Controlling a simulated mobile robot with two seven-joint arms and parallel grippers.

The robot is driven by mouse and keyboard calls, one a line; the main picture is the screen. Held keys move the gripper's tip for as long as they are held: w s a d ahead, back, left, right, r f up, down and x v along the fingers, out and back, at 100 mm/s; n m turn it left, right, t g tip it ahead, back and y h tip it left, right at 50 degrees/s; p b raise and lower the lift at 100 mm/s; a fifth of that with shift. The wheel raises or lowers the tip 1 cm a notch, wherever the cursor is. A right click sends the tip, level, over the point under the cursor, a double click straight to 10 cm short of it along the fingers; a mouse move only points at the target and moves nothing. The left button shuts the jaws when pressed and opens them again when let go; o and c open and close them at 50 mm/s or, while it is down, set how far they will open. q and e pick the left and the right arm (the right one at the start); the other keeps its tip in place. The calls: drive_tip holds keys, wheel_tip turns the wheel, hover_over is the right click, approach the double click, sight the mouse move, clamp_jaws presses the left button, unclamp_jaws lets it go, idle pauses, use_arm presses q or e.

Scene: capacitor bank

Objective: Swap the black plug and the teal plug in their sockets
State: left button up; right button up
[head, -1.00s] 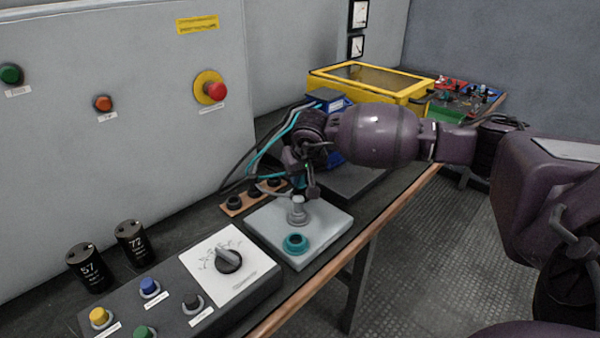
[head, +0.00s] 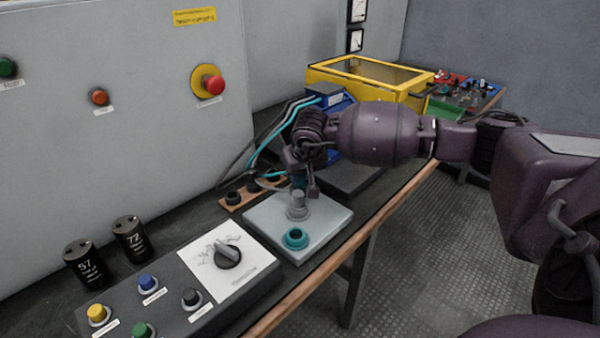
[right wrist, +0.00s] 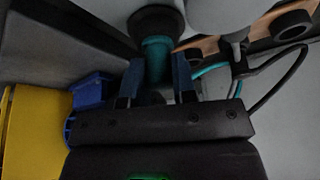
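My right gripper (head: 300,184) points down over the grey plate (head: 330,220). In the right wrist view, its two blue fingers (right wrist: 159,78) are shut on the teal plug (right wrist: 156,58), whose far end meets a wide black ring. In the head view, a bit of teal shows between the fingers, above an upright grey stub (head: 297,203) on the plate. I cannot tell how deep the plug sits. The teal socket ring (head: 295,238) in front looks empty. I cannot make out the black plug for certain. My left gripper is out of view.
A wooden strip with black sockets (head: 234,197) lies behind the plate. Teal and dark cables (head: 262,152) run from a blue box (head: 328,97). A yellow-framed box (head: 385,75) stands farther back. A knob panel (head: 228,257) and two black cylinders (head: 131,238) are at left.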

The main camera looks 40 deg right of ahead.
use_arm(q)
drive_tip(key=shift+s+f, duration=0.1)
use_arm(e)
drive_tip(key=o, duration=0.5)
drive_tip(key=p+v, duration=0.1)
drive_tip(key=v, duration=0.2)
drive_tip(key=shift+w+r, duration=0.15)
use_arm(q)
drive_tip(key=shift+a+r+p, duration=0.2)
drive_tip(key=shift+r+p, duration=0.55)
drive_tip(key=shift+p, duration=0.05)
use_arm(e)
drive_tip(key=v, duration=0.7)
drive_tip(key=shift+s+r, duration=0.25)
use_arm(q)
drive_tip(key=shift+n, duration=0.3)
